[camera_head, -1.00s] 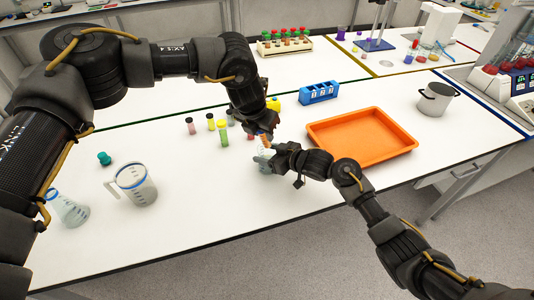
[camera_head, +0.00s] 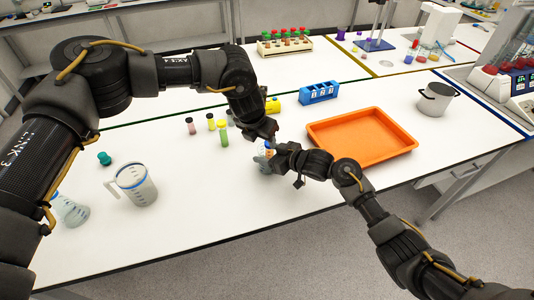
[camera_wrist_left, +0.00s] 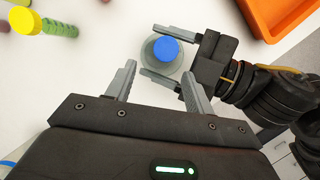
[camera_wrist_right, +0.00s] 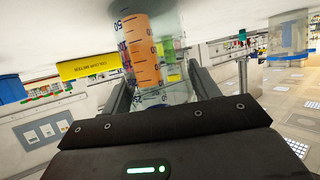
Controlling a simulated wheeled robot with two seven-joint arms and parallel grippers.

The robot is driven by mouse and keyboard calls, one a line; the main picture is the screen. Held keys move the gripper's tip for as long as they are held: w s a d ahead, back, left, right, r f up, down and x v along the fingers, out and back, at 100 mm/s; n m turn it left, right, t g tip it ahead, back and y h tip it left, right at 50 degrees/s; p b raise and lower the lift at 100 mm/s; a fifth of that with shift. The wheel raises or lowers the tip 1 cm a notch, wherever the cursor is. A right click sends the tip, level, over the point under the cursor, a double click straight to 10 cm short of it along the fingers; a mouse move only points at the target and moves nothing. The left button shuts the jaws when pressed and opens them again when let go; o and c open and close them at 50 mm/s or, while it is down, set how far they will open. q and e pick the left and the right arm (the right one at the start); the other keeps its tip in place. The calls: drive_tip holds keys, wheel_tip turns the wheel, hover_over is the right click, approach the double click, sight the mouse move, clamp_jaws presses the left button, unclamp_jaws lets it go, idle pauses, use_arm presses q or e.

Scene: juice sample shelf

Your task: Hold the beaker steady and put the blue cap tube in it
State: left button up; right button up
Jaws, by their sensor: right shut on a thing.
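The clear beaker (camera_wrist_left: 150,66) is seen from above in the left wrist view, between the two fingers of my right gripper (camera_wrist_left: 150,50). My right gripper is shut on the beaker. The blue cap tube (camera_wrist_left: 167,48) shows its round blue cap within the beaker's outline. In the right wrist view the tube's orange body (camera_wrist_right: 143,55) stands inside the marked beaker glass, slightly tilted. My left gripper (camera_wrist_left: 157,80) is open, with its fingers spread and apart from the cap. In the head view the beaker (camera_head: 262,162) is partly hidden by my right gripper.
An orange tray (camera_head: 362,136) lies right of the beaker. Several capped tubes, one green with a yellow cap (camera_head: 223,133), stand to its left. A blue rack (camera_head: 319,93) is behind. A jug (camera_head: 138,185) and flask (camera_head: 72,212) stand at the left.

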use_arm(q)
drive_tip(key=shift+s+d, duration=0.15)
drive_tip(key=shift+d, duration=0.1)
drive_tip(key=shift+r, duration=0.35)
drive_tip(key=v, duration=1.1)
drive_tip(key=shift+a, duration=0.35)
drive_tip(key=shift+r, duration=0.1)
use_arm(e)
drive_tip(key=o, duration=1.2)
drive_tip(key=v, duration=1.2)
